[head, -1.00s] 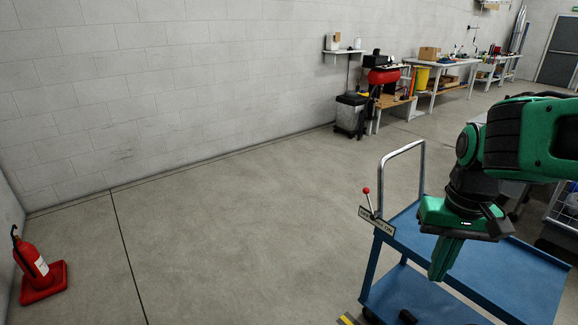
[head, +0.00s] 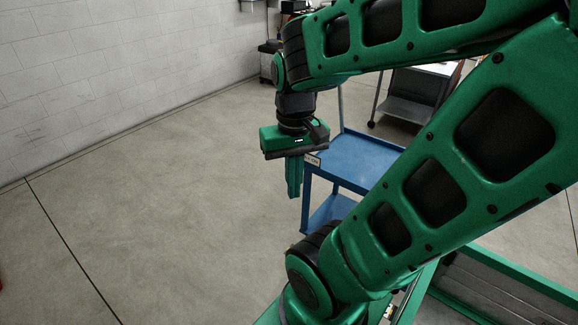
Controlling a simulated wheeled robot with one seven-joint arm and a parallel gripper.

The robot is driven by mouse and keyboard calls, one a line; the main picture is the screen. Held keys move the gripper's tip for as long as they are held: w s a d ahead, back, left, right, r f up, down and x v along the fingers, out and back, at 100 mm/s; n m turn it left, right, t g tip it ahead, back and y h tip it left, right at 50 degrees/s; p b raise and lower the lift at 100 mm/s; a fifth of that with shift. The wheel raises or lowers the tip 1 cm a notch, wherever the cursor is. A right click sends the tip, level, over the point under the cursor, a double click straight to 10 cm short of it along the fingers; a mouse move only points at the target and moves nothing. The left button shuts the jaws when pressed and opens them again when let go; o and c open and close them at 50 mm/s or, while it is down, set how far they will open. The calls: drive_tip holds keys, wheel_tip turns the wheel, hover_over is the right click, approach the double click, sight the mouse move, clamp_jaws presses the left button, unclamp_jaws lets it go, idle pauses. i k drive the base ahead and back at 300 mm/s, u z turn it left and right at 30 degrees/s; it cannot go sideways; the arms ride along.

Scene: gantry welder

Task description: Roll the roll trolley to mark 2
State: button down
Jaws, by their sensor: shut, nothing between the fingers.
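The roll trolley is a blue cart with an upper deck (head: 365,155) and a lower shelf (head: 335,208). It stands right of the picture's middle, partly hidden behind my arm. One post of its metal push handle (head: 340,106) shows, and the rest is covered by my arm. A small label plate (head: 312,160) sits at the deck's left corner, partly covered. My gripper (head: 293,194) points down, shut and empty, in front of that corner in the picture. Whether it touches the trolley I cannot tell. The red-knobbed lever and any mark 2 cannot be seen.
A grey wheeled table (head: 408,108) stands behind the trolley. A dark bin (head: 268,66) and a bench are by the block wall (head: 100,75). The concrete floor (head: 160,190) left of the trolley is clear.

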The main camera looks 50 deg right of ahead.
sight(355, 161)
drive_tip(key=u, duration=0.1)
drive_tip(key=i, duration=2.4)
drive_tip(key=z, duration=3)
